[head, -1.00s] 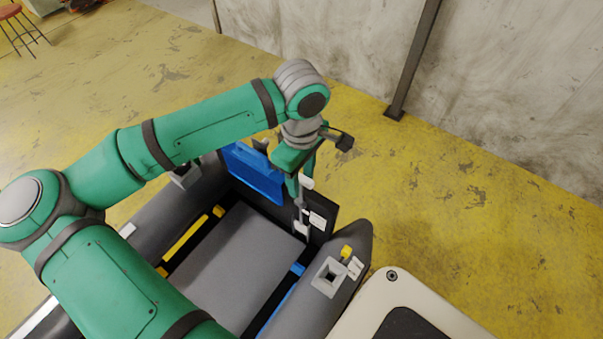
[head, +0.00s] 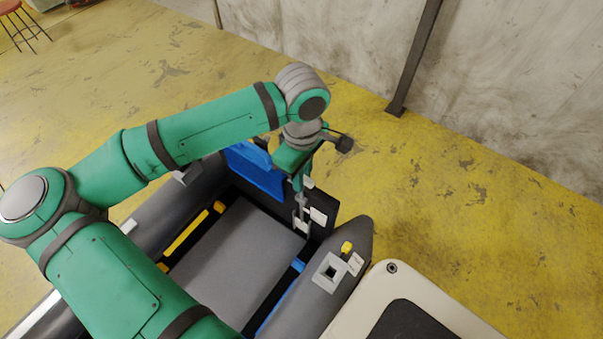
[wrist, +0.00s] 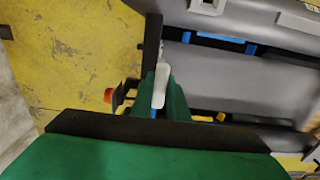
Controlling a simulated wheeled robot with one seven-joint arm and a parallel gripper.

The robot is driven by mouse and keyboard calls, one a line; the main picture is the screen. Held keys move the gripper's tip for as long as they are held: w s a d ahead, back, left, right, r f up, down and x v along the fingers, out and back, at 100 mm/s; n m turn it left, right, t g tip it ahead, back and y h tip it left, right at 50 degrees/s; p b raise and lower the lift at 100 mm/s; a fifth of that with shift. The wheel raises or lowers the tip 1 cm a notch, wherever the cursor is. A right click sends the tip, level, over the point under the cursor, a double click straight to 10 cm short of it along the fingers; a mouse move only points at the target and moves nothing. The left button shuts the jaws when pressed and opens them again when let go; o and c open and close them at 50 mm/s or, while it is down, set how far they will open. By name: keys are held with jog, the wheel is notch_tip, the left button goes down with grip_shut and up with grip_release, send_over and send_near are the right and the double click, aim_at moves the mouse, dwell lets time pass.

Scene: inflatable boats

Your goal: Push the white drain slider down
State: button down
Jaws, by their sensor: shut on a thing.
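The white drain slider (wrist: 160,86) shows in the wrist view as a pale upright piece between the green fingers of my gripper (wrist: 161,98). The fingers are shut on it. In the head view my gripper (head: 298,183) points down at the dark transom board (head: 322,204) at the boat's end. A small white bit of the slider (head: 308,182) shows beside the fingers. A narrow light strip (head: 300,220) runs down the board's inner face below the fingers. The fingers hide most of the slider in the head view.
The inflatable boat's grey tube (head: 350,275) carries a grey square fitting (head: 329,272) and a yellow piece (head: 346,246). A blue panel (head: 254,170) is left of my gripper. An orange-red knob (wrist: 109,95) is beside the fingers. Yellow floor beyond is clear.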

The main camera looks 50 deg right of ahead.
aim_at(302, 197)
jog(key=shift+d+f, duration=0.2)
jog(key=shift+f, duration=1.35)
jog(key=c, duration=1.6)
grip_release()
jog(key=shift+a, duration=0.1)
jog(key=shift+r, duration=3.5)
